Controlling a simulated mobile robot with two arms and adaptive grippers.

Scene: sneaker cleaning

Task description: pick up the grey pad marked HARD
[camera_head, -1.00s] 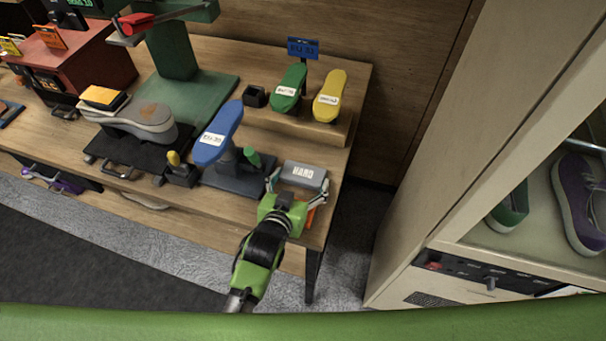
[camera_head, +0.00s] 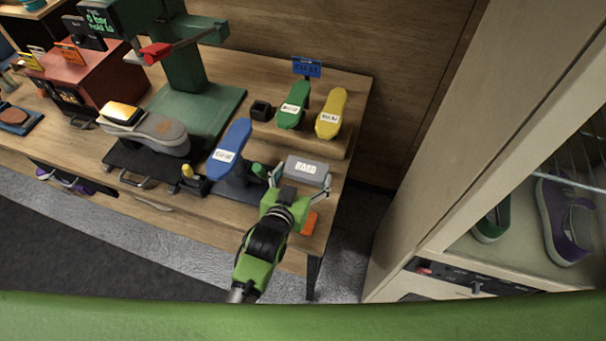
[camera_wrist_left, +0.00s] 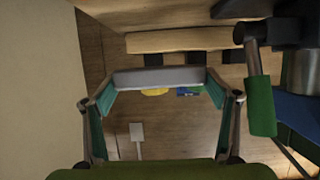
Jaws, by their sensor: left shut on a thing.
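The grey pad marked HARD (camera_head: 306,170) is between the fingers of my left gripper (camera_head: 301,183), near the right end of the wooden bench in the head view. The label faces up. In the left wrist view the pad (camera_wrist_left: 160,78) spans the gap between the fingertips of the left gripper (camera_wrist_left: 160,88), one finger at each end. The left gripper is shut on it. Bench surface shows below the pad in the wrist view. An orange block (camera_head: 309,223) is partly hidden beside the gripper. My right gripper is not in view.
A sneaker (camera_head: 158,133) lies left. A cabinet (camera_head: 450,130) stands right, past a floor gap.

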